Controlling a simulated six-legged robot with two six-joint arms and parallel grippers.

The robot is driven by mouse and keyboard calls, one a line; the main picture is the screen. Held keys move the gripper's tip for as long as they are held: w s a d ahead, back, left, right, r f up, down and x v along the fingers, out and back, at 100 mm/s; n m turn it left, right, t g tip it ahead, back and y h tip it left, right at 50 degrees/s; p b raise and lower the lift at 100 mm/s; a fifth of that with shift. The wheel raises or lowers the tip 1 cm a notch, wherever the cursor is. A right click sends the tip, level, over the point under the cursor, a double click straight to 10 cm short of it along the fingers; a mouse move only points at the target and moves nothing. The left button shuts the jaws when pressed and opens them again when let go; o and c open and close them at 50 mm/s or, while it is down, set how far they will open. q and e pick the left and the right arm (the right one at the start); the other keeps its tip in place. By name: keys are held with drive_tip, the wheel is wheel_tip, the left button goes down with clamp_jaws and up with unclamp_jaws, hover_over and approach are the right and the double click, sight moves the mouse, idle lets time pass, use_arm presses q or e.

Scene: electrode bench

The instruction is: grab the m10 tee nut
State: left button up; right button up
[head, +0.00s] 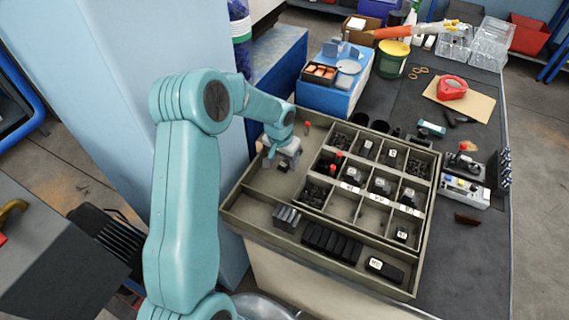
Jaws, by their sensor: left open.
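My left gripper (281,159) is open, pointing down over the left part of a grey compartment tray (252,215). A small dark block (283,168) lies on the tray floor just below and between its fingers; whether they touch it I cannot tell. It may be the M10 tee nut, but it is too small to be sure. Other dark blocks with white marked tops, such as one block (381,186), sit in the tray's small compartments; their marks are too small to read. My right gripper is not in view.
Dark blocks (331,241) and grey plates (287,217) fill part of the tray's front channel. A small red-topped piece (307,127) stands behind the gripper. A blue box (337,95) is behind the tray. A red tape roll (452,88) lies farther right.

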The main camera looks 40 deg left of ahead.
use_arm(q)
drive_tip(key=shift+f, duration=0.45)
drive_tip(key=c, duration=1.2)
drive_tip(key=shift+r, duration=0.15)
